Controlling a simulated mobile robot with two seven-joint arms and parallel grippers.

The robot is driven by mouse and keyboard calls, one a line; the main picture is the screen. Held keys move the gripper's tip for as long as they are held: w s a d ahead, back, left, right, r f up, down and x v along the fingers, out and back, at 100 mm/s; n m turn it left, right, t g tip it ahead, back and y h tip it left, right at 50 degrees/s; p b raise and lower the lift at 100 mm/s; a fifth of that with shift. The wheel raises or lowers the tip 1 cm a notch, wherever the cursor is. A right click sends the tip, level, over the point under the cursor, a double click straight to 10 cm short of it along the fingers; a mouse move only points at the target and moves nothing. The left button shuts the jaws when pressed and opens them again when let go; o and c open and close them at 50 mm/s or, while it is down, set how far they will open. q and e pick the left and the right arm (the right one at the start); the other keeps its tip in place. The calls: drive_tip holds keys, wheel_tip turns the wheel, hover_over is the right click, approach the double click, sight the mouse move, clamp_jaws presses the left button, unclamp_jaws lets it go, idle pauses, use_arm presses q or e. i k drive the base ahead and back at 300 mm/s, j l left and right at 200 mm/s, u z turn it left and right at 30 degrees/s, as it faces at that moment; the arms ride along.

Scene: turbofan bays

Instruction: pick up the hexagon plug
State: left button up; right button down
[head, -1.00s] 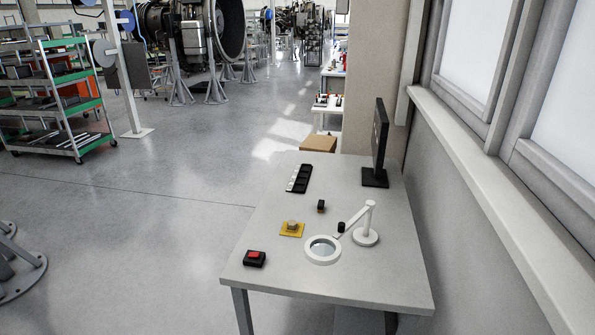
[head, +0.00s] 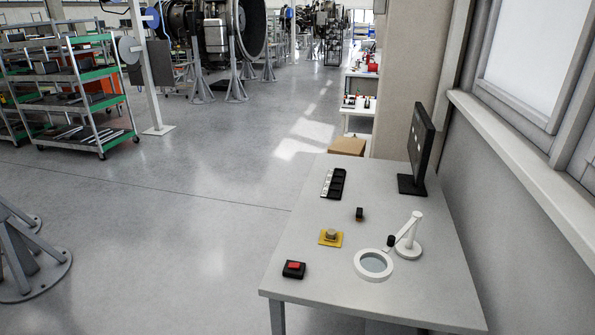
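A small tan, rounded or many-sided piece (head: 331,233) sits on a yellow square plate (head: 323,241) on the grey table (head: 425,290). It may be the hexagon plug, but it is too small for me to tell its exact shape. A small dark block (head: 360,213) stands behind it to the right. Neither of my grippers shows in the head view.
The table also holds a red-topped black box (head: 293,269), a white magnifier lamp (head: 374,264), a black-and-white tray (head: 334,184) and a monitor (head: 417,150). A wall with windows runs along the right.

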sight(330, 233)
drive_tip(key=i+j+u, duration=0.1)
drive_tip(key=j+u, duration=0.3)
drive_tip(key=i+j+u, duration=0.15)
drive_tip(key=u, duration=0.25)
drive_tip(key=i+j+u, duration=0.2)
drive_tip(key=u, duration=0.2)
drive_tip(key=i+j+u, duration=0.2)
drive_tip(key=i, duration=0.15)
drive_tip(key=i+j+u, duration=0.15)
drive_tip(key=i, duration=0.25)
drive_tip(key=i+j+u, duration=0.2)
drive_tip(key=i, duration=0.2)
drive_tip(key=i+l+z, duration=0.1)
drive_tip(key=z, duration=0.3)
drive_tip(key=i+z, duration=0.25)
drive_tip(key=z, duration=0.15)
drive_tip(key=i+z, duration=0.2)
drive_tip(key=z, duration=0.2)
drive_tip(key=i+j+z, duration=0.1)
drive_tip(key=z, duration=0.25)
drive_tip(key=i+l+z, duration=0.1)
drive_tip(key=z, duration=0.3)
drive_tip(key=i+z, duration=0.55)
drive_tip(key=z, duration=0.25)
drive_tip(key=i+j+z, duration=0.15)
drive_tip(key=z, duration=0.2)
drive_tip(key=i+j+z, duration=0.15)
drive_tip(key=j+z, duration=0.55)
drive_tip(key=i, duration=0.05)
